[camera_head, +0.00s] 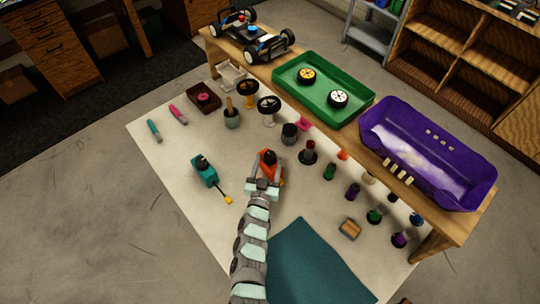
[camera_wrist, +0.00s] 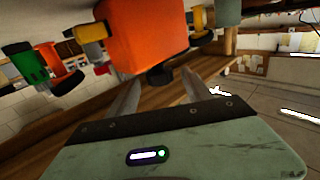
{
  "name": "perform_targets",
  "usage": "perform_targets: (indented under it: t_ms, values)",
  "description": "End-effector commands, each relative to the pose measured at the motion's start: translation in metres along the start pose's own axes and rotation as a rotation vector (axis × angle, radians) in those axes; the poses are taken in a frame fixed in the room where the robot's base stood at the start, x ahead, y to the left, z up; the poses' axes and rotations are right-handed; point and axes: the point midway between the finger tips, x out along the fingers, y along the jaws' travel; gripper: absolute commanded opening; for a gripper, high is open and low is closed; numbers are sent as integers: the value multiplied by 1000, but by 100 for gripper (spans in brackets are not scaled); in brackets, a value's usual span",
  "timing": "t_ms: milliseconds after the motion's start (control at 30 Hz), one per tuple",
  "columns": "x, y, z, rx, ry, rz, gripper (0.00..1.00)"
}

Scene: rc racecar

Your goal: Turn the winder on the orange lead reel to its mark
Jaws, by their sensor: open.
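The orange lead reel (camera_head: 279,171) stands near the middle of the pale mat in the head view, with a dark part on top. My gripper (camera_head: 264,185) is right at its near side and partly covers it. In the wrist view the orange reel (camera_wrist: 150,35) fills the upper middle. A dark rounded knob (camera_wrist: 160,76) on it shows between the tips of my gripper (camera_wrist: 160,84), which is open. I cannot tell whether the fingers touch the knob. The winder's mark cannot be made out.
A teal tool (camera_head: 204,170) with a yellow tip lies left of the reel. Several small bottles and pots, including a dark pot (camera_head: 289,134), stand behind and to the right. A green tray (camera_head: 300,90) and purple car body (camera_head: 425,150) rest on the wooden bench. The mat's left front is clear.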

Motion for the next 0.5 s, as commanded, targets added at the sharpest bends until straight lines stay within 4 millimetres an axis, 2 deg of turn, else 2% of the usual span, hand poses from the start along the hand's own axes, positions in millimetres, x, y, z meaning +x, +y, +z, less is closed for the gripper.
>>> perform_targets:
  t_ms: [33, 200, 500]
  values:
    - [-10, 0, 4, 1, -3, 0, 59]
    - [-30, -1, 4, 2, -5, -1, 59]
    - [-47, 0, 0, 0, -1, 0, 59]
